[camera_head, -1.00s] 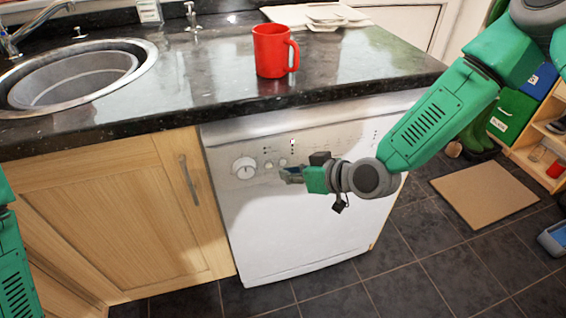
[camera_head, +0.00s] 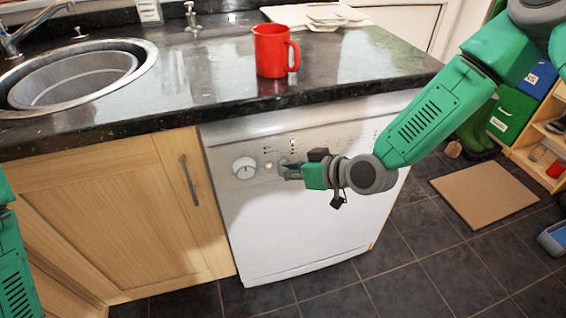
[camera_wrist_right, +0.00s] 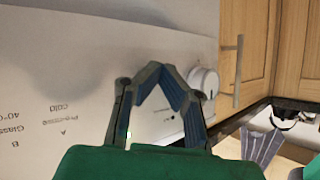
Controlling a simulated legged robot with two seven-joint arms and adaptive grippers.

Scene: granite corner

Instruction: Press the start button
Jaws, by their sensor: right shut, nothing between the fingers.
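The white appliance (camera_head: 300,225) has a control panel with a round knob (camera_head: 245,168) and small round buttons (camera_head: 268,165). My right gripper (camera_head: 284,171) is shut and empty, its tips at the panel just right of these buttons. I cannot tell whether the tips touch the panel. Its shut fingers also show in the right wrist view (camera_wrist_right: 155,70), with the knob (camera_wrist_right: 203,82) to their right. I cannot make out which button is start. My left arm shows at the left edge of the head view; blue-grey fingers, apparently my left gripper (camera_wrist_right: 262,146), show in the wrist view.
A dark countertop (camera_head: 200,95) overhangs the panel. A red mug (camera_head: 270,50) stands on it, and a sink (camera_head: 75,78) is at left. A wooden cabinet door (camera_head: 115,210) with a handle adjoins the appliance. Tiled floor (camera_head: 430,270) is clear in front.

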